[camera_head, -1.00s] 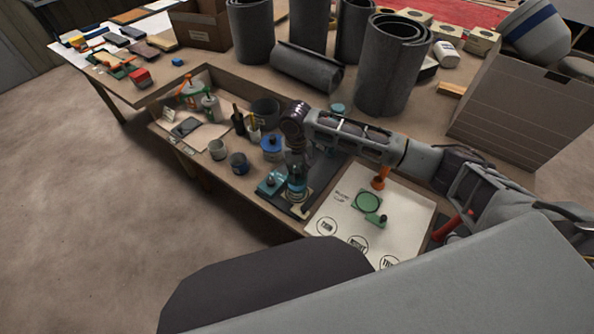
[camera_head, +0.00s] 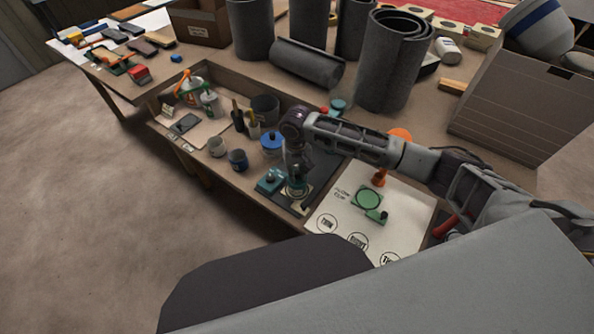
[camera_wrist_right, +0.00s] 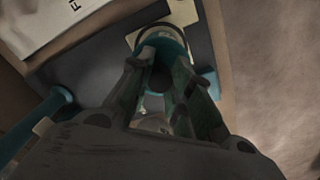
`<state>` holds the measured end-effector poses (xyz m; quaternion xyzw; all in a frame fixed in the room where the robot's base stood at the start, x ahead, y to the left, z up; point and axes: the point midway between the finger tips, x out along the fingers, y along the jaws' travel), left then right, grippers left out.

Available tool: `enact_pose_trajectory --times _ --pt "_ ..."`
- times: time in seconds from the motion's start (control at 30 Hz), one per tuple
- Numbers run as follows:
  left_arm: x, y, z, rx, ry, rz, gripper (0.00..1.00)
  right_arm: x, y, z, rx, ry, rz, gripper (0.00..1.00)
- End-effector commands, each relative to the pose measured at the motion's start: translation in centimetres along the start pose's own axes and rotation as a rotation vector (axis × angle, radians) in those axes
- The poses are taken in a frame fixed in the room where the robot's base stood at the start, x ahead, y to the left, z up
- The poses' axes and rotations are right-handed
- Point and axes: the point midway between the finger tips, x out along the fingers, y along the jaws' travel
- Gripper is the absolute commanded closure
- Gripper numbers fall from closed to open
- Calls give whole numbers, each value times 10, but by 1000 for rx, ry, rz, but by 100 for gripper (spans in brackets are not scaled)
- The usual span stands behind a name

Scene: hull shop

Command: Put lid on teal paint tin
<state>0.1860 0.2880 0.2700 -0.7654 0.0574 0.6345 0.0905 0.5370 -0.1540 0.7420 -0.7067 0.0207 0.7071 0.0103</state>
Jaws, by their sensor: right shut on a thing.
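My right gripper (camera_head: 297,178) points down at the front of the workbench, over a dark mat. It is shut on a teal round thing (camera_wrist_right: 167,46), which sits between the fingers in the right wrist view. The fingers hide much of it, so I cannot tell whether it is the paint tin or its lid. A pale ring and a cream square plate (camera_wrist_right: 180,14) show just beyond it; whether they touch is unclear. My left gripper is not in view.
A blue-lidded tin (camera_head: 271,141) and small pots (camera_head: 238,160) stand to the left. A white sheet (camera_head: 338,217) with a green round piece (camera_head: 369,196) lies to the right. Dark rolls (camera_head: 392,65) stand behind. The bench's front edge is close to the gripper.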

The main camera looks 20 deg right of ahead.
Motion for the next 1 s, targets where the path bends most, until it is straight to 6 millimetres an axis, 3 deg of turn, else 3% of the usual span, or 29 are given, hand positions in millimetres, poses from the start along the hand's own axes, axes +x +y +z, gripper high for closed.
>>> enact_pose_trajectory --times 1.0 --pt "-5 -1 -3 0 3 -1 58 -1 0 0 -1 0 -1 92"
